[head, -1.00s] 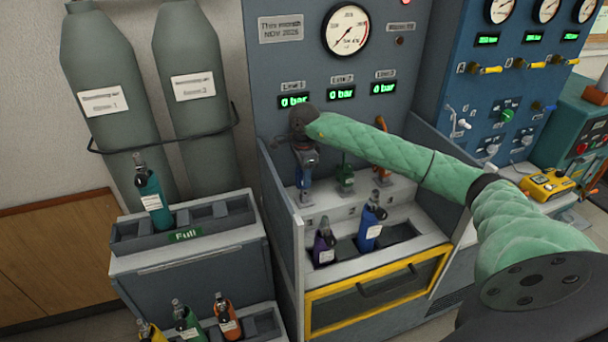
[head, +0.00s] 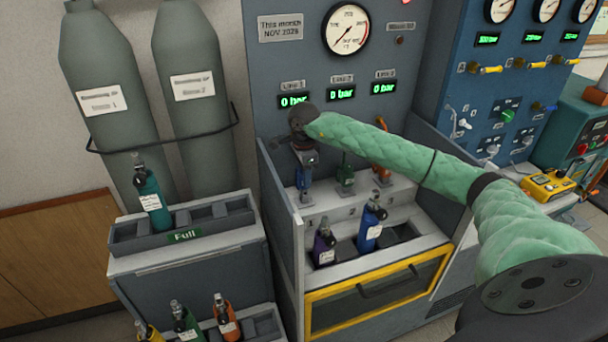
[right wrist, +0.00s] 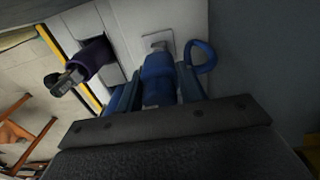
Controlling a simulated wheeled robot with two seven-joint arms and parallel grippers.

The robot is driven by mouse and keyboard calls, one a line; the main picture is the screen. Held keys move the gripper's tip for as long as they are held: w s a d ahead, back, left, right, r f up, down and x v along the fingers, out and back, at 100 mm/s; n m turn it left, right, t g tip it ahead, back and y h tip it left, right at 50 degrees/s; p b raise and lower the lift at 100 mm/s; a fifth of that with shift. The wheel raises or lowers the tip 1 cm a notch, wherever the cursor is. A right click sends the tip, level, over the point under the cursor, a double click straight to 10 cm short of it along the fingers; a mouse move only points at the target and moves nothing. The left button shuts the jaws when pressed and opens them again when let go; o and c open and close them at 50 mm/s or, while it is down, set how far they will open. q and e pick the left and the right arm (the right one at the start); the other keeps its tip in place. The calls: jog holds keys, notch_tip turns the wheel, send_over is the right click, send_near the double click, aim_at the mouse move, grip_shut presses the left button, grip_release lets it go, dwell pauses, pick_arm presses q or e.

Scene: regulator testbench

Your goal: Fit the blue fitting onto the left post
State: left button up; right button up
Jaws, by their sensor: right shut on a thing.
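My right gripper (head: 306,162) points down at the left station of the test bench, under the left "0 bar" display. It is shut on the blue fitting (head: 303,180). In the right wrist view the blue fitting (right wrist: 158,80) sits between the two fingers, with a blue loop (right wrist: 203,55) beside it. Its far end is at a pale square plate (right wrist: 157,43) on the bench. The left post itself is hidden by the fitting and gripper, so I cannot tell how far the fitting is seated. My left gripper is not in view.
A green fitting (head: 345,178) and an orange fitting (head: 382,165) stand to the right. A purple bottle (head: 324,245) and a blue bottle (head: 371,225) stand in the bench's front rack. A grey side panel (head: 280,190) is close on the left.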

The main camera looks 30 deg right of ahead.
jog(key=shift+f+b, duration=1.6)
jog(key=shift+f, duration=0.2)
dwell(1.0)
jog(key=o, duration=1.2)
jog(key=shift+o, duration=0.2)
notch_tip(320, 180, up, 6)
jog(key=shift+r+b, duration=0.1)
jog(key=shift+b, duration=1.05)
jog(key=shift+r, duration=0.8)
